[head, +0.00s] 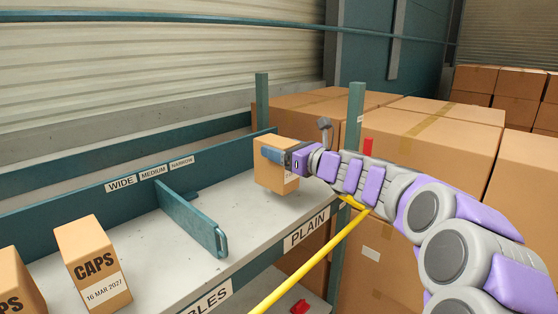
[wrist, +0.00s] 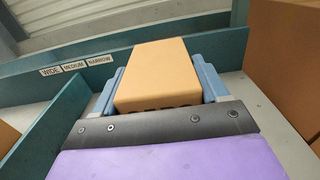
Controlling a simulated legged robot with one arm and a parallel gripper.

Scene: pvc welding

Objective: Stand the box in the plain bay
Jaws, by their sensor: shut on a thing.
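The box is upright, in the bay above the PLAIN label (head: 307,230). In the wrist view the box (wrist: 158,75) sits between the two blue fingers of my gripper (wrist: 160,82), with dark print partly hidden at its near edge. I cannot tell whether its base touches the shelf. The plain bay (head: 240,212) is the grey shelf area right of the teal divider (head: 192,217).
A CAPS box (head: 92,262) and another box (head: 18,284) stand left of the divider. A teal post (head: 352,130) rises at the shelf's right front corner. A yellow bar (head: 310,260) crosses in front. Large cartons (head: 440,140) are stacked at the right.

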